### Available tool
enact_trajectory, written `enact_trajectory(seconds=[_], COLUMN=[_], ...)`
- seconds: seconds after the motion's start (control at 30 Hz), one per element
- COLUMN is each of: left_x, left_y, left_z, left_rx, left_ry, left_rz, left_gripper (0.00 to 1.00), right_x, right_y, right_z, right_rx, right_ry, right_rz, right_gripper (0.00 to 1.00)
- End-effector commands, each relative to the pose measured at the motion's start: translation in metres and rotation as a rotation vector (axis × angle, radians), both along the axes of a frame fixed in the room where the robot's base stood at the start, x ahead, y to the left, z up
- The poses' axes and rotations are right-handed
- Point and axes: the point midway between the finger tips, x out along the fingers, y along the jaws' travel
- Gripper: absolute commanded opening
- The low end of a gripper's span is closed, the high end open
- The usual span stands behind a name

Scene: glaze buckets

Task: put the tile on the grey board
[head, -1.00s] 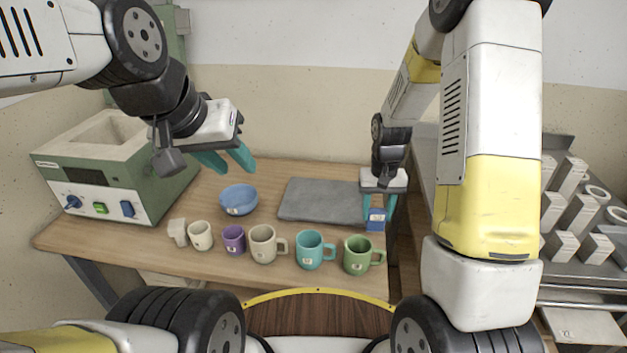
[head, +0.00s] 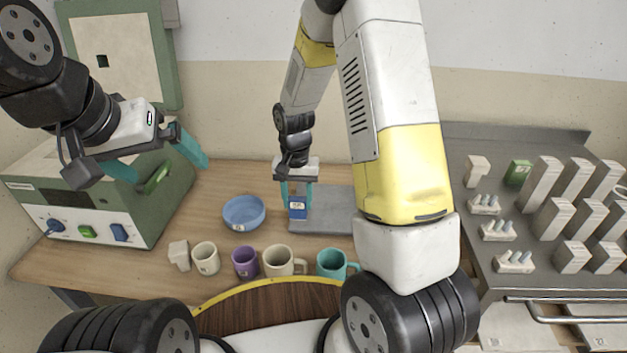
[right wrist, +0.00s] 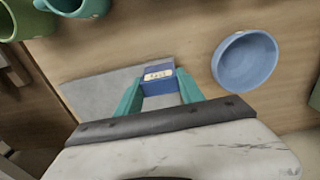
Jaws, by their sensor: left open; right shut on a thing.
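The blue tile (head: 298,211) with a pale label is held upright between the teal fingers of my right gripper (head: 297,200). The tile also shows in the right wrist view (right wrist: 158,84), between the fingertips (right wrist: 160,92). The grey board (head: 335,212) lies flat on the wooden table, partly hidden behind my right arm. The tile is over the board's left end in the head view; I cannot tell whether it touches. In the right wrist view the board (right wrist: 95,93) extends left from the tile. My left gripper (head: 170,173) is open and empty in front of the green kiln.
A blue bowl (head: 244,212) stands left of the board. Several mugs line the table's front, including a purple one (head: 245,262) and a turquoise one (head: 332,264). The green kiln (head: 110,215) stands at the left. A metal shelf (head: 470,225) with pale blocks is at the right.

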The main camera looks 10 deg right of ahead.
Motion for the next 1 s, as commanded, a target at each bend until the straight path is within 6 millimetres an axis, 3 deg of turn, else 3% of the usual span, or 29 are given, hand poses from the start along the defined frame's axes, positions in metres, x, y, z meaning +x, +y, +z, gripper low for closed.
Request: enact_trajectory(seconds=[0.2, 0.4, 0.57, 0.8, 1.0], left_x=[0.000, 0.000, 0.000, 0.000, 0.000], left_y=[0.000, 0.000, 0.000, 0.000, 0.000], left_z=[0.000, 0.000, 0.000, 0.000, 0.000], left_rx=[0.000, 0.000, 0.000, 0.000, 0.000], left_ry=[0.000, 0.000, 0.000, 0.000, 0.000], left_rz=[0.000, 0.000, 0.000, 0.000, 0.000], left_gripper=[1.00, 1.00, 1.00, 1.00, 1.00], right_x=[0.035, 0.054, 0.056, 0.055, 0.056], right_y=[-0.048, -0.073, -0.077, -0.077, -0.076], right_z=[-0.006, -0.008, -0.014, -0.043, -0.044], right_rx=[0.001, 0.001, 0.001, 0.000, 0.001], right_ry=[-0.001, -0.001, 0.001, 0.001, -0.001], right_rz=[-0.005, 0.000, 0.004, 0.003, 0.003], right_gripper=[0.00, 0.00, 0.00, 0.00, 0.00])
